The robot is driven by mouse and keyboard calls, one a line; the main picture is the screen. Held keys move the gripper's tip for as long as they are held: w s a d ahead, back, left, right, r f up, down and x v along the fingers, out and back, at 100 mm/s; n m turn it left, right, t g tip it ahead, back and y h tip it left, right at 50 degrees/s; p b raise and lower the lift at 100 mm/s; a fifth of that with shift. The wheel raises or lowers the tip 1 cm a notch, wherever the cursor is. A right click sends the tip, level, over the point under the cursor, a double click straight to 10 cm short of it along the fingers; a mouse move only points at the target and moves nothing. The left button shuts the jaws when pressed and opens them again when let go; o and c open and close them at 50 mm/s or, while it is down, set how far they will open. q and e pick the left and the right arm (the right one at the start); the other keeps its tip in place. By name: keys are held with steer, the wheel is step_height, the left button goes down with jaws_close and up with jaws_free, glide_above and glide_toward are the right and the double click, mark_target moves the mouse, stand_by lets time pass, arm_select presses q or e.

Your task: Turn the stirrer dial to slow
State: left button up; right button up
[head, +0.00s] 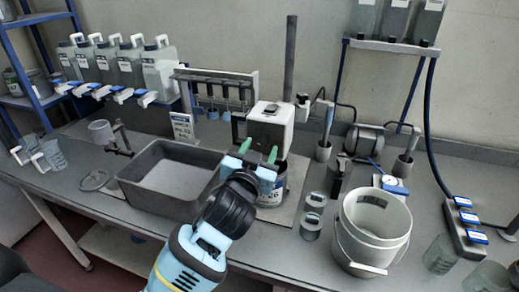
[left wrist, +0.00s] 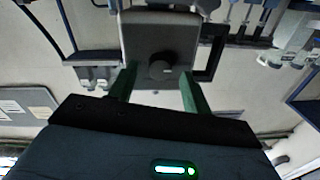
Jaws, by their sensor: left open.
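My left gripper (head: 259,154) is open in front of the stirrer head. In the left wrist view its green fingers (left wrist: 157,90) stand on either side of the dial, apart from it. The dial is hidden in the head view, and its setting cannot be read. My right gripper is not in view.
A grey basin (head: 133,192) stands left of the stirrer and a white bucket (head: 365,248) to the right. Small jars (head: 311,228) stand between the stirrer and the bucket. A rack with hanging tools (head: 215,78) is behind left. Several jugs (head: 158,68) line a back-left shelf.

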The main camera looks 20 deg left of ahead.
arm_select(q)
steer(key=shift+w, duration=0.3)
steer(key=shift+c, duration=0.4)
steer(key=c, duration=0.9)
steer(key=shift+m, duration=0.4)
steer(key=m, duration=1.1)
steer(key=shift+m+t+h, duration=0.3)
steer(key=shift+h, duration=0.1)
